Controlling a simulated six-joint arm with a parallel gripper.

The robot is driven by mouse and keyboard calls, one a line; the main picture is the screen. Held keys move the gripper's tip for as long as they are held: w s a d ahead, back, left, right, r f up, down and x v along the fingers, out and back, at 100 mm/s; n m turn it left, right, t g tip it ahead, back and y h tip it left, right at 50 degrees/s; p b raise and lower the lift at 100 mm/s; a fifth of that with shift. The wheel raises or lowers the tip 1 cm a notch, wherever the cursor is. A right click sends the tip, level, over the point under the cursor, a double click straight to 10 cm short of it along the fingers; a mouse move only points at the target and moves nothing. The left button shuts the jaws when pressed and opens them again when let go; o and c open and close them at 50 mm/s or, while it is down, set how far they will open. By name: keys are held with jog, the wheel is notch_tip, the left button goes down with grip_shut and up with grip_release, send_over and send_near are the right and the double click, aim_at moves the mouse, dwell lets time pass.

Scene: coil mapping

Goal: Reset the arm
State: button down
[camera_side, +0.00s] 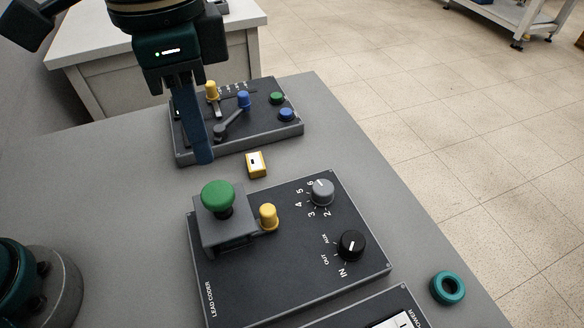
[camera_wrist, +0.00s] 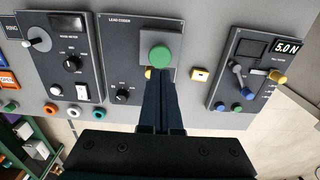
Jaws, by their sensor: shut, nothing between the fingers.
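My gripper (camera_side: 203,158) hangs fingers down in the side view, above the grey table between two dark control panels. Its two dark blue fingers are together, with nothing between them. In the wrist view the shut fingers (camera_wrist: 160,84) point at a green mushroom button (camera_wrist: 160,57) and partly cover the panel marked LEAD CODER. The green button (camera_side: 217,196) stands on a raised grey block in the side view, to the lower right of the fingertips. The fingertips look apart from it.
The near panel (camera_side: 290,270) has a yellow knob (camera_side: 268,216), a grey dial (camera_side: 322,192) and a black dial (camera_side: 351,244). A far panel (camera_side: 285,137) has levers and buttons. A small yellow block (camera_side: 256,165) lies between them. A teal ring (camera_side: 462,289) lies at right.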

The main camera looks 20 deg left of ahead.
jog(key=shift+w+a, duration=0.1)
jog(key=s+a+r+n+t, duration=0.1)
jog(key=a+r+n+t, duration=0.1)
jog(key=a, duration=0.3)
jog(key=s+a+r+n+t, duration=0.1)
jog(key=a+r+n, duration=0.2)
jog(key=a, duration=0.3)
jog(key=s+a+f+n+t, duration=0.2)
jog(key=s+a+f+n, duration=0.2)
jog(key=f, duration=0.3)
jog(key=shift+s+a+f+t, duration=0.2)
jog(key=shift+a+t, duration=0.1)
jog(key=shift+a, duration=0.3)
